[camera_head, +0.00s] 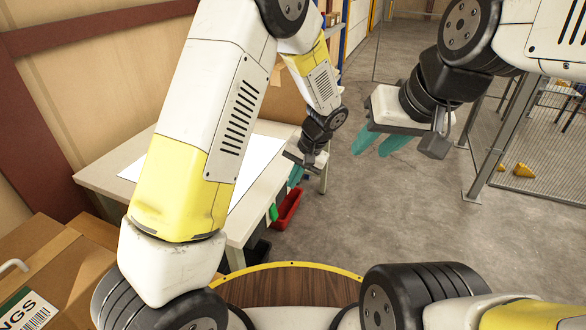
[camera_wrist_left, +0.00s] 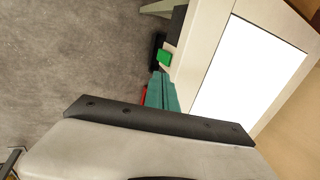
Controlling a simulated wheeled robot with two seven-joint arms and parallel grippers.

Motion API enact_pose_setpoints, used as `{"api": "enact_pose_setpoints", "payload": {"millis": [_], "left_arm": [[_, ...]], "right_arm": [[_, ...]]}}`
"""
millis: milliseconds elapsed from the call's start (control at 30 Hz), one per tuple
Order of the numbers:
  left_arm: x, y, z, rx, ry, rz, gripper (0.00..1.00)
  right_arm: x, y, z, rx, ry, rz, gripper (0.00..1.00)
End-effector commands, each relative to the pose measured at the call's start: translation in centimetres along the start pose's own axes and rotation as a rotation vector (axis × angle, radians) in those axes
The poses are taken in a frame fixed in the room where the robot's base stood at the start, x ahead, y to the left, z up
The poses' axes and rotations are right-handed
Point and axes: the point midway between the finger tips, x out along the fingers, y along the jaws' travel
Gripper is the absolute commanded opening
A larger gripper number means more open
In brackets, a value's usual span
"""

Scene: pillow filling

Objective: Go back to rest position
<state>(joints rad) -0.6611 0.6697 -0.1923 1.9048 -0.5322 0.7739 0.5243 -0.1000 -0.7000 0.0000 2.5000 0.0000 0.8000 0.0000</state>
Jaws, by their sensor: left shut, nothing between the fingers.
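My left gripper (camera_head: 295,175) hangs at the near right edge of the white worktable (camera_head: 105,176). Its teal fingers are together with nothing between them, as the left wrist view (camera_wrist_left: 162,92) shows. My right gripper (camera_head: 380,143) is raised over the open floor at the upper right, its teal fingers pointing down and left. No object shows in it, and I cannot tell how far apart its fingers are.
A red bin (camera_head: 287,210) and a green item (camera_head: 273,212) are by the table's edge, close to my left gripper. Cardboard boxes (camera_head: 85,268) stand at the lower left. A mesh fence (camera_head: 535,150) is at the right. The grey floor (camera_head: 345,225) between is clear.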

Motion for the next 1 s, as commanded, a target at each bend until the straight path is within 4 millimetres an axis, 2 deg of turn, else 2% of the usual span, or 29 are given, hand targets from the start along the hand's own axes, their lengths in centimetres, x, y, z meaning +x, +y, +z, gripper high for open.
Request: {"api": "enact_pose_setpoints", "payload": {"millis": [233,367,433,700,900,1000], "left_arm": [[-0.6,-0.6,0.2,-0.013,0.005,0.013,0.0],[-3.2,-2.8,1.4,-0.061,0.025,0.067,0.0],[-5.3,-4.6,2.6,-0.097,0.047,0.113,0.0],[-13.1,-10.6,9.4,-0.231,0.164,0.278,0.0],[-17.4,-13.3,15.5,-0.315,0.283,0.36,0.0],[-19.2,-14.0,18.6,-0.351,0.35,0.385,0.0]], "right_arm": [[0.0,0.0,0.0,0.0,0.0,0.0,0.36],[0.0,0.0,0.0,0.0,0.0,0.0,0.36],[0.0,0.0,0.0,0.0,0.0,0.0,0.36],[0.0,0.0,0.0,0.0,0.0,0.0,0.36],[0.0,0.0,0.0,0.0,0.0,0.0,0.36],[0.0,0.0,0.0,0.0,0.0,0.0,0.36]]}}
